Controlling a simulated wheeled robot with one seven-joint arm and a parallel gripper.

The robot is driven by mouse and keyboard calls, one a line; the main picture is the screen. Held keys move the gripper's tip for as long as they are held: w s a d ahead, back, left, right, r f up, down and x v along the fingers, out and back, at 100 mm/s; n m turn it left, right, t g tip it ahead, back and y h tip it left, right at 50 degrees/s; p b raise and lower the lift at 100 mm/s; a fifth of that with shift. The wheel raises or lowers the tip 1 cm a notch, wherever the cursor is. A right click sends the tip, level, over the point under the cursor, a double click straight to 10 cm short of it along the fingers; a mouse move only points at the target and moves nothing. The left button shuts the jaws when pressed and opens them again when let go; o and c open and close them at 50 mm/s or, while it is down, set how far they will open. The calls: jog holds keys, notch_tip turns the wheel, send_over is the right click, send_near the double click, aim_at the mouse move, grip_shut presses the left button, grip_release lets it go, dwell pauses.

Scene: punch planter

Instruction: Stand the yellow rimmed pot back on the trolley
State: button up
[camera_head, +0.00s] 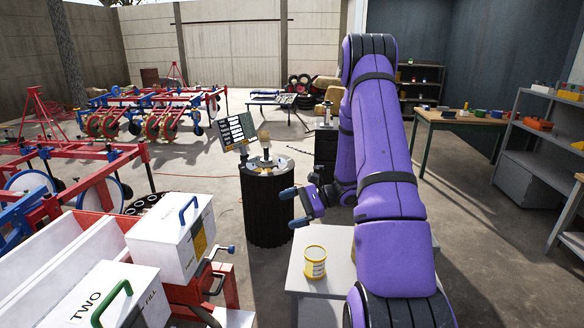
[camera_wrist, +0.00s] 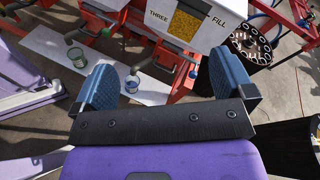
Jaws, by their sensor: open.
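The yellow rimmed pot (camera_head: 315,264), with a pale label on its side, stands upright on a pale grey flat top (camera_head: 339,239) beside my arm. This top may be the trolley; my arm hides part of it, so I cannot tell. My gripper (camera_head: 294,208) is up and to the left of the pot in the head view, apart from it. In the wrist view my gripper (camera_wrist: 163,86) has its two blue fingers wide apart with nothing between them. The pot is not visible in the wrist view.
White lidded boxes (camera_head: 170,240) on a red machine stand at the left. A black round stand (camera_head: 266,210) is beyond my gripper. Shelves (camera_head: 535,130) line the right.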

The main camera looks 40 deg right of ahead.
jog(key=s+a+r+n+g+h, duration=0.2)
jog(key=s+a+r+n+g, duration=0.25)
jog(key=a+r, duration=0.4)
jog(key=s+a+r+n+g+h, duration=0.2)
jog(key=s+a+r+n+g, duration=0.1)
jog(key=a+r+n, duration=0.5)
jog(key=s+a+r+n+t+h, duration=0.2)
jog(key=s+r+n+h, duration=0.1)
jog(key=s+r, duration=0.3)
jog(key=s+a+r+n+t+h, duration=0.3)
jog(key=s+r+h, duration=0.3)
jog(key=s, duration=0.4)
jog(key=shift+s+a+r+n, duration=0.15)
jog(key=shift+s+r+n, duration=0.15)
jog(key=shift+s+n, duration=0.05)
